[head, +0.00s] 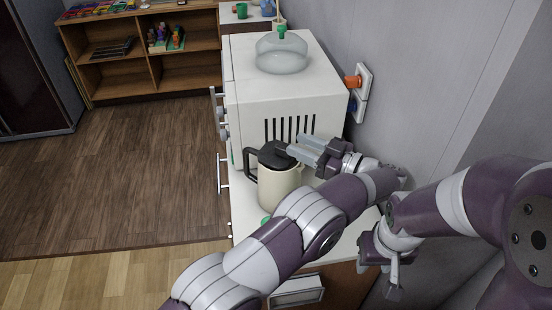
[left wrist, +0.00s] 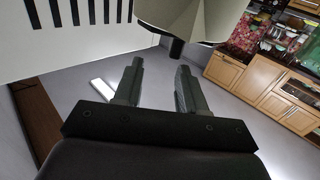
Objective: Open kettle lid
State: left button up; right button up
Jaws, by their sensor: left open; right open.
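A cream kettle (head: 278,190) with a black handle (head: 249,165) stands upright on the white counter. Its black lid (head: 273,153) lies over the top and looks closed. My left gripper (head: 297,147) is open and empty, its fingers pointing left at the right edge of the lid. I cannot tell whether they touch it. In the left wrist view the open fingers (left wrist: 160,66) point toward the cream kettle body (left wrist: 200,16), with a small black part (left wrist: 177,48) of it near the fingertips. My right gripper (head: 380,272) is low at the right, away from the kettle, open.
A white oven-like box (head: 285,100) with dark vent slots stands right behind the kettle, with a glass vessel (head: 282,55) on top. A wall with an orange plug (head: 352,82) bounds the right side. Wooden shelves (head: 140,50) stand far left, beyond open floor.

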aim_at(276, 146)
pick_arm(q)
jog(key=shift+s+a+f+g, duration=0.25)
jog(key=shift+s+f+g, duration=0.15)
jog(key=shift+s+f, duration=0.4)
jog(key=shift+f, duration=0.1)
jog(key=shift+w+a+p, duration=0.4)
jog(key=shift+w+p, duration=0.2)
jog(key=shift+w, duration=0.15)
jog(key=x, duration=0.1)
jog(key=p+x, duration=0.1)
jog(key=x, duration=0.3)
jog(key=shift+s+a, duration=0.3)
jog(key=shift+w+a, duration=0.15)
jog(key=shift+w, duration=0.1)
grip_shut()
pick_arm(e)
jog(key=shift+d+r, duration=0.2)
jog(key=shift+r, duration=0.95)
